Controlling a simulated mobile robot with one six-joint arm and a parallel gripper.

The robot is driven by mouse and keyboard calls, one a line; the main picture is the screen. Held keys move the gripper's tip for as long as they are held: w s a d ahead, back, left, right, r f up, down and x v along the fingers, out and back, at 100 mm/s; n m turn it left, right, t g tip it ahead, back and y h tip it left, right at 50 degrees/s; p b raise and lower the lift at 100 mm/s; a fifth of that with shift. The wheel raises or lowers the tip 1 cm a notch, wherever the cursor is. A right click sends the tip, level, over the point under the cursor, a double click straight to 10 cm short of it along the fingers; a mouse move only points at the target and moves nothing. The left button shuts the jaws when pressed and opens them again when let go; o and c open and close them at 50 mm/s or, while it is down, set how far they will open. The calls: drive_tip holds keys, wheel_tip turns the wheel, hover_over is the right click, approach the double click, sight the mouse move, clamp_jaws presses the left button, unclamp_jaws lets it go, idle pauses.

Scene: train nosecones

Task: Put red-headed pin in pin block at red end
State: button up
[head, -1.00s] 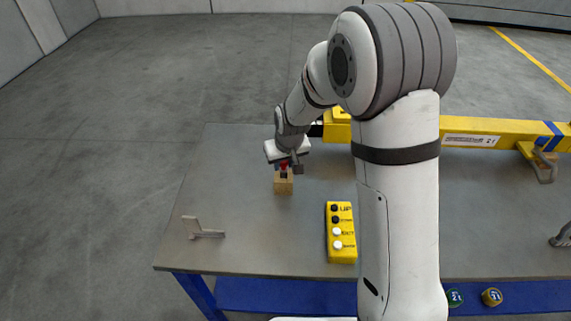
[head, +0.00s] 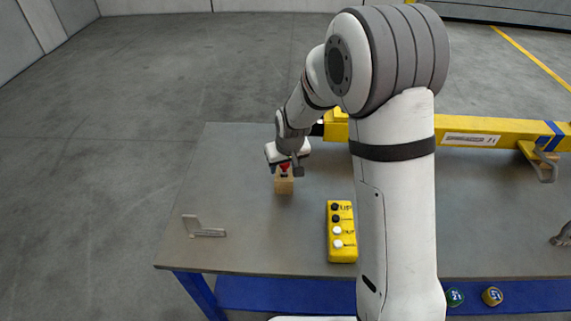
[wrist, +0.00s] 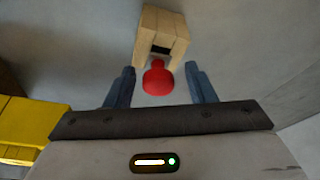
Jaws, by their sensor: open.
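The red-headed pin (wrist: 157,79) shows in the wrist view as a rounded red head between my gripper's two blue-grey fingers, with a gap on each side. The wooden pin block (wrist: 163,24) is just beyond it, with a dark recess in the face toward the pin. In the head view the pin block (head: 284,187) stands on the table below my gripper (head: 290,168), with the red head (head: 284,167) at its top. My gripper (wrist: 160,70) is open around the red head. The pin's shaft is hidden, so I cannot tell how it sits relative to the block.
A yellow button box (head: 341,231) stands on the grey table (head: 250,238) to the right. A grey L-shaped bracket (head: 203,228) lies at the left. A yellow beam (head: 490,133) runs along the back right. The table between block and bracket is clear.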

drive_tip(key=v, duration=1.2)
drive_tip(key=shift+b, duration=0.45)
drive_tip(key=s+d+r+m, duration=0.2)
drive_tip(key=s+d, duration=0.5)
drive_tip(key=s, duration=0.4)
drive_tip(key=s+d+r+m+h, duration=0.1)
drive_tip(key=s+d+r+m, duration=0.1)
drive_tip(key=s+d, duration=0.6)
drive_tip(key=s+r, duration=0.1)
drive_tip(key=s, duration=0.2)
drive_tip(key=shift+s+d, duration=0.2)
drive_tip(key=shift+s, duration=0.15)
drive_tip(key=shift+c, duration=0.2)
